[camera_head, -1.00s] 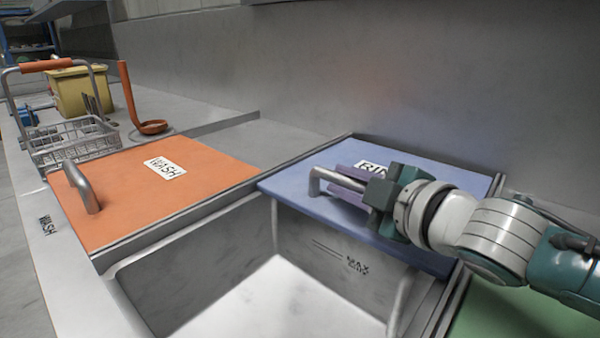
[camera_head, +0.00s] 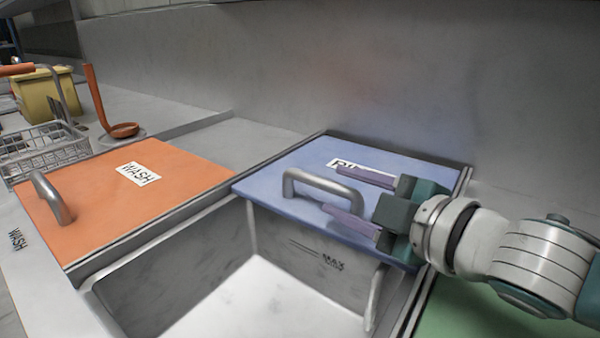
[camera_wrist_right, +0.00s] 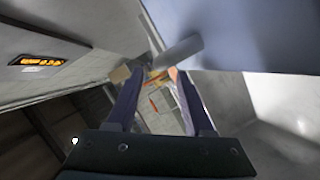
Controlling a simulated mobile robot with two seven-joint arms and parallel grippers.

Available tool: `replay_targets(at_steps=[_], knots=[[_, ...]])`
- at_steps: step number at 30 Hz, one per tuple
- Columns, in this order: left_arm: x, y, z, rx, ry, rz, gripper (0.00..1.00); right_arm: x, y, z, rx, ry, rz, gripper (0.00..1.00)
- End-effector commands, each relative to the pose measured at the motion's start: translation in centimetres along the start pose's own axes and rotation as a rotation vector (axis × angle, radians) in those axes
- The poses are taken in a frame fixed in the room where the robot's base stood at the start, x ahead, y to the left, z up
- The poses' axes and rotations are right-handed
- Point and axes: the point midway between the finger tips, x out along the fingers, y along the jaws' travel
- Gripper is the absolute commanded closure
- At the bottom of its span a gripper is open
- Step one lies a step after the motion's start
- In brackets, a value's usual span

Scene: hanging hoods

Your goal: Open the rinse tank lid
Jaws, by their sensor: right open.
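The blue rinse tank lid (camera_head: 280,163) lies flat over the back part of the middle tank, its white label partly hidden by my right gripper. My right gripper (camera_head: 330,187) comes in from the right and is open, one purple finger behind the handle's right end and one in front. The jaws hold nothing. The right wrist view shows both fingers (camera_wrist_right: 158,78) apart, with the grey handle (camera_wrist_right: 178,50) beyond them and the blue lid (camera_wrist_right: 270,30) at upper right. My left gripper is out of view.
The front of the rinse tank (camera_head: 260,290) is uncovered. An orange wash lid (camera_head: 110,210) with its own handle lies to the left, a green lid (camera_head: 480,310) to the right. A wire basket (camera_head: 40,150), ladle (camera_head: 122,130) and yellow bin (camera_head: 45,92) stand at back left.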

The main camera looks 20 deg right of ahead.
Motion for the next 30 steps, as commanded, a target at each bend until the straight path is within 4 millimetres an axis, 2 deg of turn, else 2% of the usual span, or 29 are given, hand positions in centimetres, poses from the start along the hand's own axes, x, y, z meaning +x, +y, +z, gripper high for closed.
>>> replay_targets(at_steps=[3, 9, 19, 22, 26, 29, 30], knots=[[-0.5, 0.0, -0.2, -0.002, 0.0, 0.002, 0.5, -2.1, 0.0, -0.1, 0.0, -0.001, -0.003, 0.48], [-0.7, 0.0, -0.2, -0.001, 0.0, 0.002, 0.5, -3.8, 0.0, 0.0, 0.0, -0.001, -0.001, 0.48], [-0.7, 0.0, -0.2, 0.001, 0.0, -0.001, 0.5, -4.1, 0.0, 0.0, 0.0, 0.0, 0.0, 0.48], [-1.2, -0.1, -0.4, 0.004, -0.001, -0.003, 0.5, -4.3, 0.3, -0.2, 0.018, -0.015, -0.002, 0.48], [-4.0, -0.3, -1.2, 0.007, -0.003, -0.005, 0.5, -6.0, 1.4, -1.3, 0.151, -0.127, -0.028, 0.48], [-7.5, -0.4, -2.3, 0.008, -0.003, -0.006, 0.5, -9.1, 2.3, -2.4, 0.344, -0.3, -0.079, 0.48], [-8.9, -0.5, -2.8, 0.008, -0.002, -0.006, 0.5, -10.8, 2.4, -2.9, 0.432, -0.381, -0.107, 0.48]])
